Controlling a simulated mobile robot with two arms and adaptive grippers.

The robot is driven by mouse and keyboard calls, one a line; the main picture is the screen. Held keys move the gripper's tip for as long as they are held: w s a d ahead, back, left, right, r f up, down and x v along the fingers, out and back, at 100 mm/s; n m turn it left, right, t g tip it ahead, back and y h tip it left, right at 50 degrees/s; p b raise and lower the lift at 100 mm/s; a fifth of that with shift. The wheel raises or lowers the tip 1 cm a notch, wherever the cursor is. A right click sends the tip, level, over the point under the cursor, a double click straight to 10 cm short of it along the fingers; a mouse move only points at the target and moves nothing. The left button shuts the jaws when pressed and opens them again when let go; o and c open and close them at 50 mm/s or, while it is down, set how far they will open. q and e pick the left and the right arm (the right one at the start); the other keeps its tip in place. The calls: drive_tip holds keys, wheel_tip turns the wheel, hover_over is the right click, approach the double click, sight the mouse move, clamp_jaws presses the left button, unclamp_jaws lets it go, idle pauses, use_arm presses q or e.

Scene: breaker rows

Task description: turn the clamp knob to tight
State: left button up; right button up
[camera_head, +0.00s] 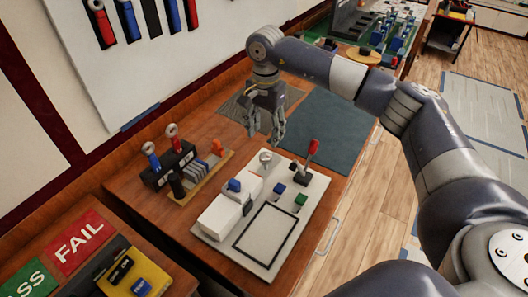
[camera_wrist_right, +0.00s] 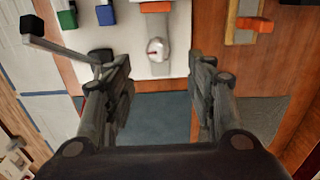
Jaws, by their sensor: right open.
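The clamp knob appears to be the small silver-white round knob (camera_head: 265,157) near the far end of the white fixture board (camera_head: 232,262). It also shows in the right wrist view (camera_wrist_right: 157,48), between and beyond my fingers. My right gripper (camera_head: 265,137) points down, open and empty, just above and behind the knob in the head view. In the right wrist view its fingertips (camera_wrist_right: 154,64) are wide apart, with a gap on each side of the knob. I see no contact. Any tight marking is too small to read. My left gripper is not in view.
Blue and green blocks (camera_head: 301,199) sit on the board. A breaker rack (camera_head: 172,168) stands to the left. A dark mat (camera_head: 325,130) lies clear behind.

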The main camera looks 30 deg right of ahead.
sight(266, 155)
wheel_tip(266, 155, down, 8)
drive_tip(key=shift+s+f+p, duration=0.1)
drive_tip(key=shift+p, duration=1.1)
drive_tip(key=shift+s+f, duration=0.1)
drive_tip(key=shift+f, duration=0.15)
drive_tip(key=c, duration=1.1)
